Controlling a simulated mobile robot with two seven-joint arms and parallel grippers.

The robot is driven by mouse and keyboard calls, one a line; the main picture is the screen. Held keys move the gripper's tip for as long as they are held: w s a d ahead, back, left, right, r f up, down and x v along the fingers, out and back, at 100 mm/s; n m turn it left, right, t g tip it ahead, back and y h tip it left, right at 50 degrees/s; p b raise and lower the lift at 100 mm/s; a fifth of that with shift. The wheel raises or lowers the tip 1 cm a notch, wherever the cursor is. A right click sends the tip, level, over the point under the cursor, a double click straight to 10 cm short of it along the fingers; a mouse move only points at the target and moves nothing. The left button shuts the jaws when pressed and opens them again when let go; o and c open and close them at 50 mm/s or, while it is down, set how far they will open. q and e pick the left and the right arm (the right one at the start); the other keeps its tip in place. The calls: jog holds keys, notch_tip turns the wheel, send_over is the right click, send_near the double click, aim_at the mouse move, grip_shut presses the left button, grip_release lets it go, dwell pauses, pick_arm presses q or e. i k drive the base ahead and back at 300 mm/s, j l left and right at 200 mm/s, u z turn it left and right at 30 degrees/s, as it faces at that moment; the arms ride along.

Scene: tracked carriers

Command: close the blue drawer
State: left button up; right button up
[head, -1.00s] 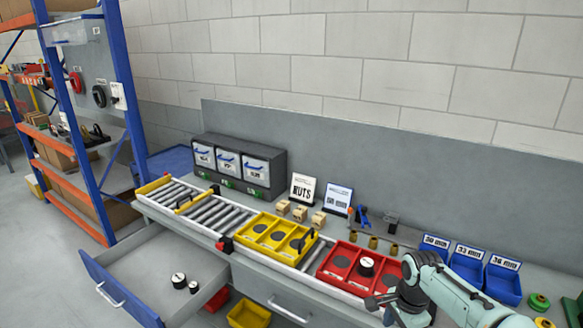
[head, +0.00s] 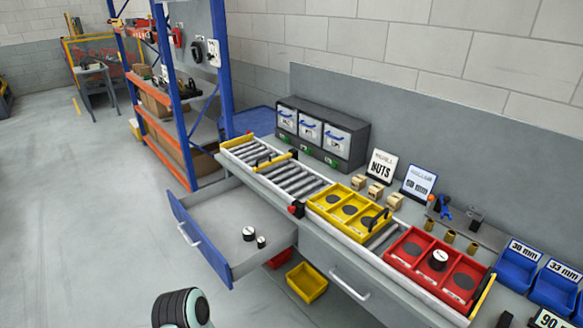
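The blue drawer (head: 200,240) is under the left part of the workbench and stands pulled out. Its blue front has a pale bar handle (head: 188,234) facing the floor area at the left. Its grey inside shows, with two small black round pieces with white tops (head: 249,234) lying in it. A black ribbed and pale part of my arm (head: 180,308) shows at the bottom edge, below and apart from the drawer. Neither gripper's fingers can be made out in the head view, and nothing is seen touching the drawer.
A second, grey drawer with a handle (head: 349,284) is shut beside it. Yellow (head: 307,283) and red bins sit low under the bench. A roller conveyor (head: 290,180) with yellow and red trays (head: 408,238) runs along the bench top. The floor (head: 90,220) at left is clear.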

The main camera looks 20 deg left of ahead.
aim_at(215, 216)
jog(key=u, duration=1.4)
jog(key=i+z, duration=0.3)
jog(key=i, duration=0.15)
jog(key=i+j+z, duration=0.3)
jog(key=i, duration=0.15)
